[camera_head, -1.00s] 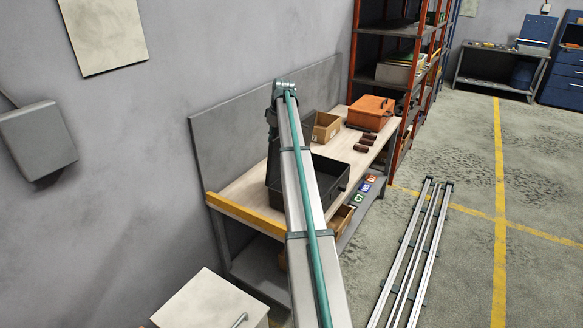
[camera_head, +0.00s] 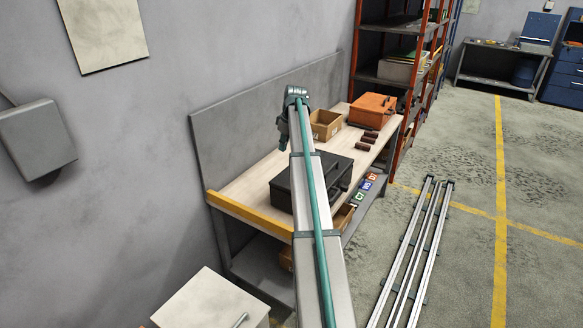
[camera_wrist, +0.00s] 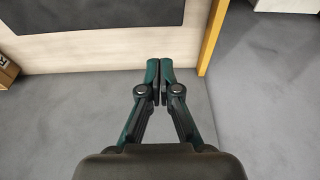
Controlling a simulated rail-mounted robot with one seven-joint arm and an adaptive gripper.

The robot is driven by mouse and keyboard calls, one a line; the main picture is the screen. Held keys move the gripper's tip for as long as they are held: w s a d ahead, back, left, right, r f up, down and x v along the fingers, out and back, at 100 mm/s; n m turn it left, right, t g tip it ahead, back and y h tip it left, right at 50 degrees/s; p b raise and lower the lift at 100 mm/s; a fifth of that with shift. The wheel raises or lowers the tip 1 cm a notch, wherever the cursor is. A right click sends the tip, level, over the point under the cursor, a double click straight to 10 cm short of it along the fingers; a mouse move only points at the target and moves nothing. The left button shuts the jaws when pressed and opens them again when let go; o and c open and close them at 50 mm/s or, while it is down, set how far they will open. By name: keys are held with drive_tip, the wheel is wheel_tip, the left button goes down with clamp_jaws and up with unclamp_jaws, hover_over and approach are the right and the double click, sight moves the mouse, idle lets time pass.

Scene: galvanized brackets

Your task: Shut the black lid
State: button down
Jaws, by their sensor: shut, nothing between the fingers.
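The black box (camera_head: 283,192) stands on the bench, partly hidden behind my arm in the head view. Its black lid (camera_head: 338,166) lies flat over the top and looks shut; any small gap at the rim is too small to tell. A dark flat surface at the top of the wrist view appears to be the lid (camera_wrist: 85,12). My gripper (camera_wrist: 160,68) is shut and empty, with its fingertips together and apart from the lid.
The bench (camera_head: 238,188) has a yellow strip (camera_head: 248,215) along its near end and a grey back panel (camera_head: 235,130). A cardboard bin (camera_head: 325,125), an orange case (camera_head: 372,110) and several brown cylinders (camera_head: 366,140) stand beyond the box.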

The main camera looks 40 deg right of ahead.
drive_tip(key=w+p+v, duration=0.1)
drive_tip(key=p+v, duration=0.2)
drive_tip(key=v, duration=0.4)
drive_tip(key=shift+w+r, duration=0.5)
drive_tip(key=shift+r, duration=0.05)
idle(0.8)
